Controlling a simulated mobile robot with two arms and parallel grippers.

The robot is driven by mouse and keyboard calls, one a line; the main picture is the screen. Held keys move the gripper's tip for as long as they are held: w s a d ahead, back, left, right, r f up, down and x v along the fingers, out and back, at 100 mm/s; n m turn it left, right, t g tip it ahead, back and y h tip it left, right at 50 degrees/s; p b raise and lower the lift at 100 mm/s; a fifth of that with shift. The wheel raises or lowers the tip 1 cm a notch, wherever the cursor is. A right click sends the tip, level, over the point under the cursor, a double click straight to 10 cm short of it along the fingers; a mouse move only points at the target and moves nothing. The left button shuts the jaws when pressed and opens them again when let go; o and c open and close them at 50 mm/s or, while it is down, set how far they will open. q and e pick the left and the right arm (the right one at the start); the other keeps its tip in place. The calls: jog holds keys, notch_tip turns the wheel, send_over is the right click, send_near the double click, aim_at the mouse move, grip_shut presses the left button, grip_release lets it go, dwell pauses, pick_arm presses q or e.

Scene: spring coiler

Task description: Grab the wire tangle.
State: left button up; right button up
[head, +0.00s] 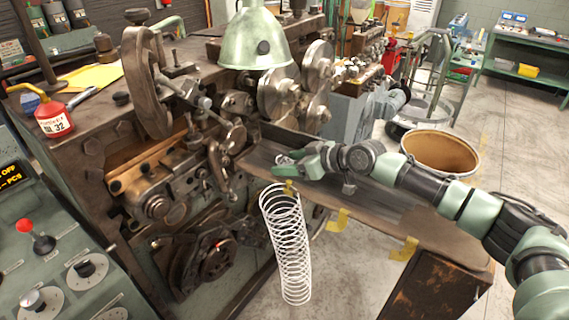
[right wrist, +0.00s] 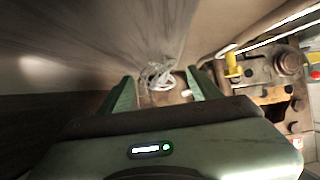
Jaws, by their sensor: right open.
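The wire tangle (right wrist: 160,75) is a small bunch of pale, shiny wire on the metal tray. In the right wrist view it lies between and just beyond my open right fingers (right wrist: 158,92). In the head view the tangle (head: 285,159) shows at the tray's machine end, partly hidden by my right gripper (head: 293,164). My right gripper is low over the tray, pointing left, and holds nothing. I cannot tell whether its fingers touch the wire. My left gripper is not in view.
The metal tray (head: 385,208) runs from the coiling machine (head: 165,185) towards the lower right. A long white coil spring (head: 287,245) hangs in front of it. A green lamp shade (head: 257,42) hangs above. A round bin (head: 440,152) stands behind my right arm.

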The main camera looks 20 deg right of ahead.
grip_shut()
jog(key=shift+r, duration=0.1)
